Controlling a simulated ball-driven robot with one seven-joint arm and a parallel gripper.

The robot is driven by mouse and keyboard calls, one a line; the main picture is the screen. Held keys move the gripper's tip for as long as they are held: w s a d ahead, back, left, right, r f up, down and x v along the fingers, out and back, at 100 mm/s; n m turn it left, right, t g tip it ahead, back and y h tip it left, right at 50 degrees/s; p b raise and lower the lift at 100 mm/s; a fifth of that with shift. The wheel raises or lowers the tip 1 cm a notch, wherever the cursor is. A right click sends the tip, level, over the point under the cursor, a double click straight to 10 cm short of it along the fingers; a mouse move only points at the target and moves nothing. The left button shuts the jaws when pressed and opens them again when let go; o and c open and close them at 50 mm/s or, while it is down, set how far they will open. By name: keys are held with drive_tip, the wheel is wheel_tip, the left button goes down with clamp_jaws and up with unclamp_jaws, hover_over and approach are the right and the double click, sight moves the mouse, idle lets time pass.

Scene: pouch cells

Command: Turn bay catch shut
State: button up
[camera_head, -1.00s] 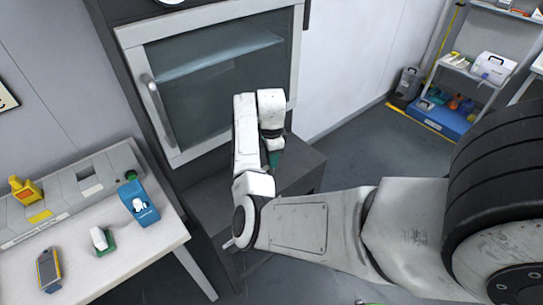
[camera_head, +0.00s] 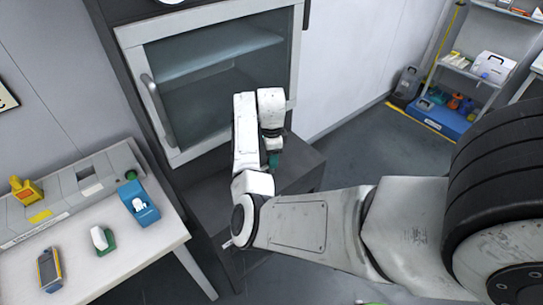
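A grey long unit (camera_head: 60,207) lies along the back of the white table at the left, with a square recess and a dark green knob (camera_head: 131,175) at its right end. I cannot tell for sure which part is the bay catch. My gripper (camera_head: 273,158) points down in front of the glass-fronted cabinet (camera_head: 177,156), over a dark surface and well to the right of the table. A small teal part shows at its tip; I cannot tell whether it is held. The fingers are too small and hidden to read.
The cabinet has a vertical handle (camera_head: 158,112). A blue holder (camera_head: 139,203), a green-based white item (camera_head: 102,239), a handheld device (camera_head: 49,270) and a yellow item (camera_head: 25,189) are on the table side. A shelf rack (camera_head: 468,75) stands at the far right; floor before it is clear.

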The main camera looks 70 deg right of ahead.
drive_tip(key=shift+o, duration=0.7)
wheel_tip(320, 180, up, 11)
drive_tip(key=b, duration=0.1)
drive_tip(key=shift+f, duration=0.15)
idle(0.3)
drive_tip(key=s+a+f+n, duration=0.4)
drive_tip(key=a+n, duration=0.5)
drive_tip(key=a, duration=0.1)
drive_tip(key=s+a+f+n, duration=0.4)
drive_tip(key=a+f+n, duration=0.1)
drive_tip(key=a+n, duration=0.5)
drive_tip(key=s+a+f+n+t, duration=0.1)
drive_tip(key=s+a+f+n, duration=0.3)
drive_tip(key=a+n, duration=0.6)
drive_tip(key=shift+s+a+f, duration=0.15)
drive_tip(key=shift+a+f, duration=0.4)
drive_tip(key=shift+a, duration=0.4)
